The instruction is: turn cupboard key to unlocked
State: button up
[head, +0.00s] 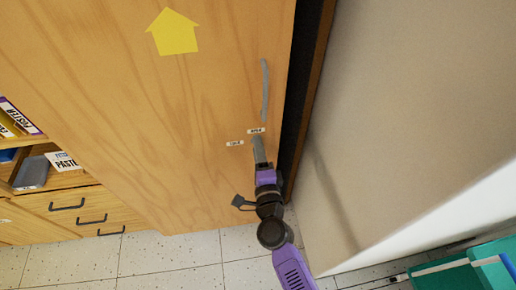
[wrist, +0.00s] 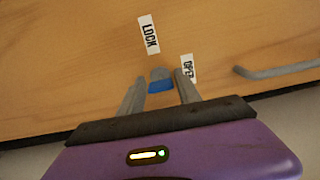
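The cupboard door (head: 190,100) is light wood and closed. In the wrist view a grey key with a blue part (wrist: 160,84) stands between the two grey fingers of my gripper (wrist: 160,82). The fingers are close to its sides, and I cannot tell whether they press on it. A white LOCK label (wrist: 149,34) lies above the key, and an OPEN label (wrist: 188,68) is to its right, partly behind a finger. In the head view my gripper (head: 259,150) reaches the door below the labels (head: 256,130) and hides the key.
A long grey handle (head: 265,90) is above my gripper on the door; it also shows in the wrist view (wrist: 280,70). A beige wall (head: 410,100) stands close on the right. Shelves and drawers (head: 70,207) are at the left. Tiled floor (head: 170,263) is below.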

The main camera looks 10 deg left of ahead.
jog(key=shift+o, duration=0.6)
jog(key=v, duration=0.7)
jog(key=shift+s, duration=0.4)
jog(key=shift+d, duration=0.15)
